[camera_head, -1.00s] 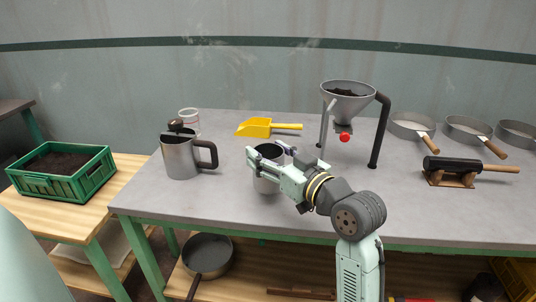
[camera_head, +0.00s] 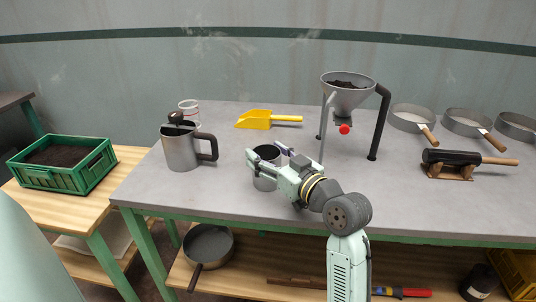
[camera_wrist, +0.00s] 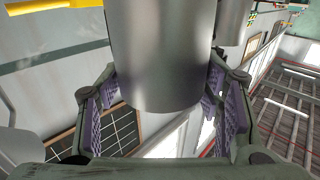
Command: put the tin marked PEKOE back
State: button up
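A plain grey metal tin (camera_head: 266,181) with an open dark top is upright over the near middle part of the grey table. No PEKOE lettering shows in either view. My gripper (camera_head: 266,154) reaches in from the right, with one finger on each side of the tin. In the wrist view the tin (camera_wrist: 165,65) fills the space between the purple finger pads, which lie close against its sides. The gripper looks shut on it. Whether the tin's base touches the table, I cannot tell.
A grey mug (camera_head: 181,153) stands left of the tin, a pale-rimmed jar (camera_head: 190,107) behind it. A yellow scoop (camera_head: 255,120) lies behind the tin. A funnel stand (camera_head: 347,98), sieves (camera_head: 412,118) and a black roller (camera_head: 452,158) are right. A green crate (camera_head: 60,178) is left.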

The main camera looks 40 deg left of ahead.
jog(key=o, duration=0.3)
